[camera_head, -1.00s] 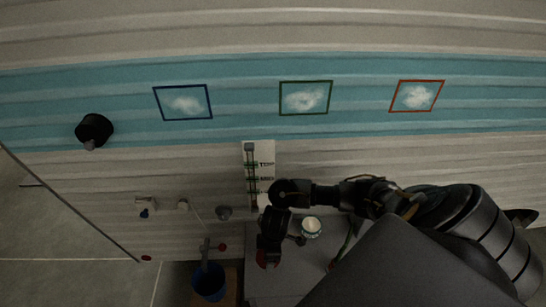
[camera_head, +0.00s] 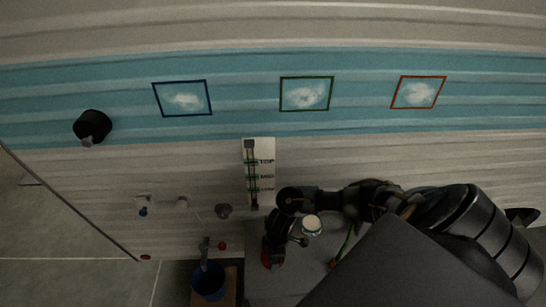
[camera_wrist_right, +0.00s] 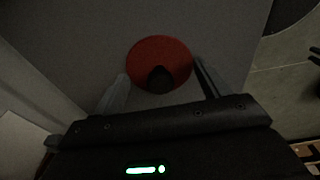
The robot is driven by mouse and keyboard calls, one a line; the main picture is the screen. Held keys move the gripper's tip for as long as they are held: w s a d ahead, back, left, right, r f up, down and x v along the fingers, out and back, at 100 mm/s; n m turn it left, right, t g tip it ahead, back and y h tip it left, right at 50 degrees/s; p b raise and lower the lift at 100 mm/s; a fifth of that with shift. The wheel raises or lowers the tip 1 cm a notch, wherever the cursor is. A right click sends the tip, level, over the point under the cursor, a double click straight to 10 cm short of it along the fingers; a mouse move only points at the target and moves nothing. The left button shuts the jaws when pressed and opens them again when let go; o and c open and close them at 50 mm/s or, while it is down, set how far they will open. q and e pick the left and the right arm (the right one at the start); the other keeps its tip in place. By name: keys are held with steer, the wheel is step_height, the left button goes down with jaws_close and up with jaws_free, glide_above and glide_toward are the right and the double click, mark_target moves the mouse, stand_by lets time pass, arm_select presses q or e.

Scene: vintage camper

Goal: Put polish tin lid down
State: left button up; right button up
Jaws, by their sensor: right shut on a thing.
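The red polish tin lid (camera_wrist_right: 158,62), a round disc with a dark knob, shows between my right gripper's two fingers in the right wrist view. My right gripper (camera_wrist_right: 162,86) is shut on it. In the head view the lid (camera_head: 268,262) shows as a small red patch under the right gripper (camera_head: 272,255), over the grey table. I cannot tell whether it touches the surface. An open pale tin (camera_head: 311,227) stands to the right of the gripper. My left gripper is not in view.
The grey table (camera_head: 290,286) has bare room in front of the tin. A blue bucket (camera_head: 208,283) stands to its left. The striped camper wall (camera_head: 350,140) rises behind, with three coloured frames and a dark round fitting (camera_head: 92,126). A red-tipped tool (camera_head: 334,262) lies right.

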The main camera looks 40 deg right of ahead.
steer(key=shift+f, duration=0.15)
steer(key=o, duration=1)
steer(key=r+p, duration=0.1)
steer(key=r, duration=0.3)
steer(key=r+p, duration=0.1)
steer(key=r, duration=0.3)
steer(key=s+d+r+p, duration=0.1)
steer(key=r, duration=0.3)
steer(key=shift+r, duration=0.15)
